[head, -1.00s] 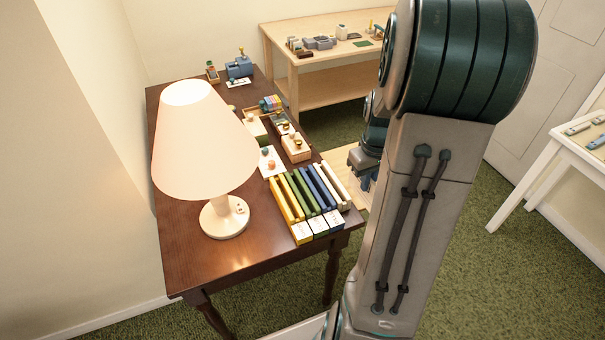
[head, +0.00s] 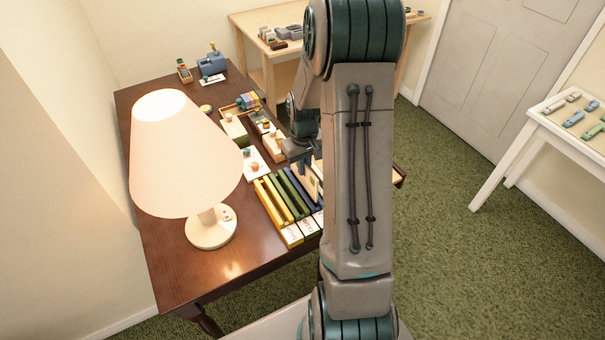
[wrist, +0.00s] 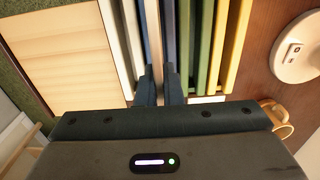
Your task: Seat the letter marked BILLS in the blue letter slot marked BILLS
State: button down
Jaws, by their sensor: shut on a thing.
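The letter rack stands on the dark table with yellow, green, blue and white dividers. The blue slot (head: 300,188) is partly behind my arm in the head view; its blue walls also show in the wrist view (wrist: 169,30). In the wrist view, my gripper's fingers (wrist: 159,88) pinch the letter (wrist: 156,45), which lines up between the blue walls. How deep it sits cannot be told. The letter's marking is not readable.
A lamp (head: 210,230) stands left of the rack on the table (head: 165,265). Small boxes and a white card (head: 253,163) lie behind the rack. A pale slatted wooden panel (wrist: 60,45) lies beside the rack's white end.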

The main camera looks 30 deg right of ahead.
jog(key=shift+w+f+p, duration=0.15)
jog(key=shift+f+p, duration=0.15)
jog(key=shift+f, duration=1.85)
jog(key=shift+f, duration=0.1)
jog(key=shift+f, duration=0.15)
jog(key=c, duration=1.6)
grip_release()
jog(key=shift+r, duration=0.25)
